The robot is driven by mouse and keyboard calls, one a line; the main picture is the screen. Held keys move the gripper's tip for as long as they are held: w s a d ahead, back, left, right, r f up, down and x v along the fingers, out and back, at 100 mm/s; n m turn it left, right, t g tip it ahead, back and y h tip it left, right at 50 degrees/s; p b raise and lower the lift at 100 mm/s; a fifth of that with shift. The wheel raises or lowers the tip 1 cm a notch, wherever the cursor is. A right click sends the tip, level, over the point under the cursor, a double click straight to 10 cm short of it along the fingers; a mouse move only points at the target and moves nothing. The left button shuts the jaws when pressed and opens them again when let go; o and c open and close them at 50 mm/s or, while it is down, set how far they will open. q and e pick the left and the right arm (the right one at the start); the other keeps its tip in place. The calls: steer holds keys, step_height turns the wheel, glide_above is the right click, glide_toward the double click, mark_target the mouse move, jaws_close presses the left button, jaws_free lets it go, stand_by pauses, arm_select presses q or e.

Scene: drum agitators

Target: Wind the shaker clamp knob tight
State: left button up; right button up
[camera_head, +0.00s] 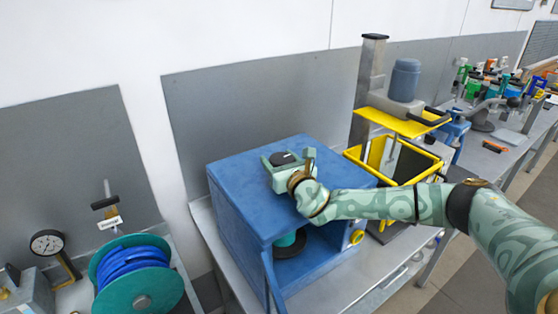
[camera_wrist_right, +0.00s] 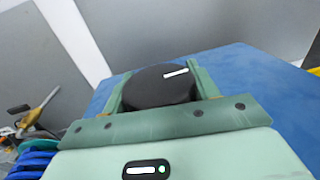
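The shaker clamp knob (camera_head: 284,158) is a round black knob on top of the blue shaker box (camera_head: 235,173). In the right wrist view the knob (camera_wrist_right: 150,88) shows a white mark on its top, toward the right side. My right gripper (camera_head: 288,160) is over the box top with one finger on each side of the knob. In the right wrist view its green fingers (camera_wrist_right: 160,90) lie against the knob's sides, with no clear gap. The knob's lower part and stem are hidden. My left gripper is not in view.
A yellow frame (camera_head: 385,160) and a post with a grey container (camera_head: 404,80) stand right of the box. A blue hose reel (camera_head: 135,275) and a dial gauge (camera_head: 47,243) are at the lower left. A wall panel (camera_head: 260,110) rises behind the box.

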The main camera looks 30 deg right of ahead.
steer(key=shift+c, duration=0.6)
steer(key=m+h+p, duration=0.1)
steer(key=h, duration=0.1)
steer(key=m+h+p, duration=0.1)
steer(key=h+p, duration=0.1)
steer(key=shift+r+m+p, duration=0.2)
steer(key=shift+m+p, duration=0.1)
steer(key=m+h, duration=0.1)
steer(key=m+g+h, duration=0.1)
steer(key=h, duration=0.1)
steer(key=shift+d+f+p, duration=0.15)
steer(key=shift+d+p, duration=0.15)
steer(key=shift+p, duration=0.1)
steer(key=shift+g, duration=0.3)
steer(key=o, duration=1)
steer(key=shift+s+f, duration=0.1)
steer(key=b+v, duration=0.1)
steer(key=v, duration=1.5)
steer(key=shift+s, duration=0.1)
